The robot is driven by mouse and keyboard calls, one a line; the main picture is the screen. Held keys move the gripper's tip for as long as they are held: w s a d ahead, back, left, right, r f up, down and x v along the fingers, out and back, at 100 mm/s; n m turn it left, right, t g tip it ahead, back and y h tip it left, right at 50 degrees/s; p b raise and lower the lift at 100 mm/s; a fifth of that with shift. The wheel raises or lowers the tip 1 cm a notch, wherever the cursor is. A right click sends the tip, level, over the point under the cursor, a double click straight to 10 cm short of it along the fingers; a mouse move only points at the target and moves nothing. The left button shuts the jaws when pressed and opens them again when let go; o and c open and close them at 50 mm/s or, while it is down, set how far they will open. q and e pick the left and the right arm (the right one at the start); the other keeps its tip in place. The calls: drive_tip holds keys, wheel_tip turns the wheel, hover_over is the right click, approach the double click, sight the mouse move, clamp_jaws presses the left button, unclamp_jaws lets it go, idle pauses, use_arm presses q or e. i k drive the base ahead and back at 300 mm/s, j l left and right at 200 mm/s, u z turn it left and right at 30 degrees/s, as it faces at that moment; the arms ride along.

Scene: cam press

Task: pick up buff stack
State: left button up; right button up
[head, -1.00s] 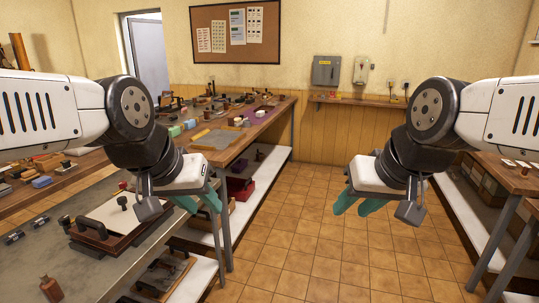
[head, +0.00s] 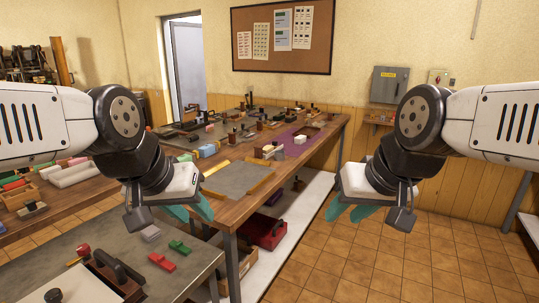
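I cannot identify the buff stack with certainty. A small pale block (head: 300,139) sits on the purple mat (head: 289,146) on the long wooden bench, too small to tell whether it is a stack. My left gripper (head: 190,211) hangs over the near end of the benches, with its two teal fingers apart and nothing between them. My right gripper (head: 348,211) hangs over the tiled floor to the right of the bench, also with teal fingers apart and empty. Both are well short of the pale block.
The wooden bench (head: 222,203) carries a grey board (head: 243,179) and several small tools and blocks. A red box (head: 263,231) stands on its lower shelf. A grey table (head: 205,262) with red and green pieces is near left. The tiled floor (head: 400,260) at right is clear.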

sight(268, 149)
drive_tip(key=i+l+u, duration=0.1)
drive_tip(key=u, duration=0.55)
drive_tip(key=i+l+u, duration=0.4)
drive_tip(key=l+u, duration=0.2)
drive_tip(key=i+l+u, duration=0.15)
drive_tip(key=l+u, duration=0.15)
drive_tip(key=i+l, duration=0.15)
drive_tip(key=l, duration=0.35)
drive_tip(key=i+l+u, duration=0.1)
drive_tip(key=l, duration=0.35)
drive_tip(key=i+l, duration=0.1)
drive_tip(key=l, duration=0.4)
drive_tip(key=i+l, duration=0.15)
drive_tip(key=l, duration=0.35)
drive_tip(key=i+l+u, duration=0.1)
drive_tip(key=l, duration=0.4)
